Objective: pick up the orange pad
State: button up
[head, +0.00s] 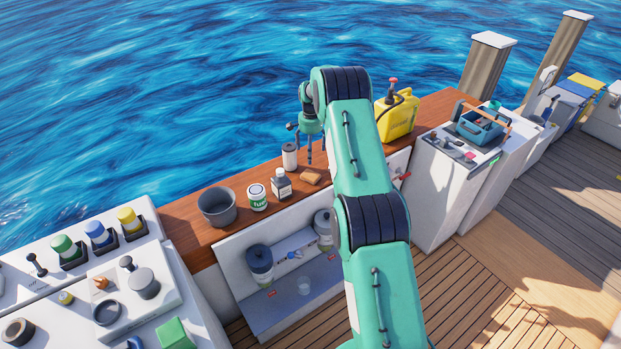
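The orange pad (311,178) is a small tan-orange block lying on the brown wooden ledge. It sits just right of a small dark bottle with a pale label (281,184). My gripper (317,155) hangs from my green arm above the ledge, pointing down, behind and above the pad in the picture. Its thin fingers appear spread apart, with nothing seen between them. A gap shows between the fingers and the pad. My arm covers the ledge just right of the pad.
A white can (289,157) stands close left of my gripper. A green-and-white tin (257,197) and a grey bucket (217,206) stand further left. A yellow jerrycan (397,115) stands right, behind my arm. An open hatch with containers lies below the ledge.

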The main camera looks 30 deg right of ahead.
send_over(310, 175)
jog(key=f, duration=0.8)
jog(key=shift+d+f+b, duration=0.1)
jog(key=shift+d+b, duration=0.1)
jog(key=shift+b, duration=0.2)
jog(key=shift+f+b, duration=0.4)
jog(key=shift+f, duration=2.2)
jog(key=c, duration=1.4)
